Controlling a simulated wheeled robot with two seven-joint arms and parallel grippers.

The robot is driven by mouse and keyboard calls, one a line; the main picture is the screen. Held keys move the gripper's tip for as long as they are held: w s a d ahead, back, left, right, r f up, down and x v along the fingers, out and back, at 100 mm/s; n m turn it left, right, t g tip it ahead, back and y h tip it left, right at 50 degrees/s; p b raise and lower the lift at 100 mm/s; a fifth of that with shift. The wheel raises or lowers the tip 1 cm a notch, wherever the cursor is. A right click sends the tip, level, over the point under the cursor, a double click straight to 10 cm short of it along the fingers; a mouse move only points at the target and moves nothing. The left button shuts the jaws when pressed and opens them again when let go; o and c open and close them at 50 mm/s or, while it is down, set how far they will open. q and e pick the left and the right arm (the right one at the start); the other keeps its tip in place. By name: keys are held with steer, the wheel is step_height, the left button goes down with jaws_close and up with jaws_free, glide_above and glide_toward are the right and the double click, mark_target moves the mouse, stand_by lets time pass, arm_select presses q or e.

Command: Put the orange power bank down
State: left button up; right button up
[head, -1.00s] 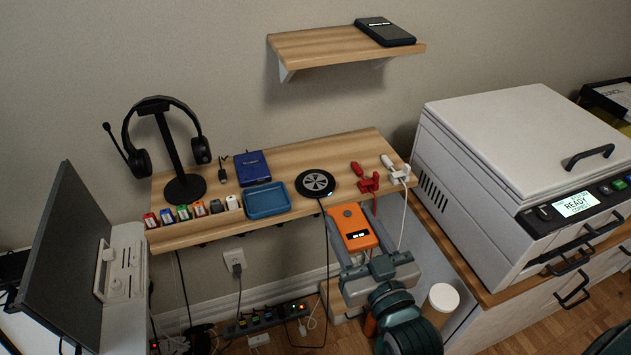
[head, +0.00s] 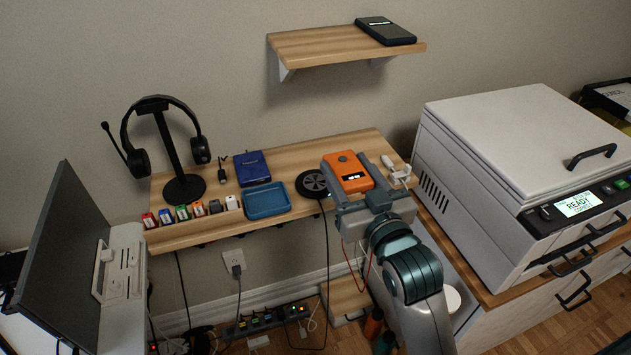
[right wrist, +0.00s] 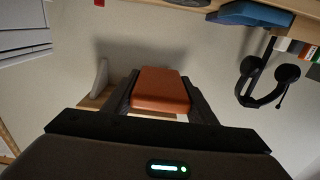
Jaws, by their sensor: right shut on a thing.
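The orange power bank (head: 348,171) is between the fingers of my right gripper (head: 350,176), which is shut on it. In the head view it shows over the right part of the wooden desk shelf (head: 290,160), hiding the red plug stand. Whether it touches the shelf I cannot tell. The right wrist view also shows the power bank (right wrist: 162,90) between both fingers, with open space around it. My left gripper is not in view.
A round black charging pad (head: 313,185) lies left of the power bank, partly hidden. A blue tray (head: 266,200), blue box (head: 252,167) and headset stand (head: 183,187) are further left. A white plug holder (head: 400,174) is close on the right. A wall shelf (head: 320,47) hangs above.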

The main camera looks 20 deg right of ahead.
steer(key=shift+w, duration=0.1)
steer(key=shift+w+a+f, duration=0.1)
steer(key=shift+w+f, duration=0.1)
steer(key=shift+f, duration=0.05)
glide_above(316, 182)
step_height(316, 182, down, 6)
steer(key=shift+s+f, duration=0.1)
steer(key=shift+s, duration=0.05)
steer(key=shift+w+f, duration=0.15)
steer(key=shift+w, duration=0.1)
steer(key=shift+f, duration=2)
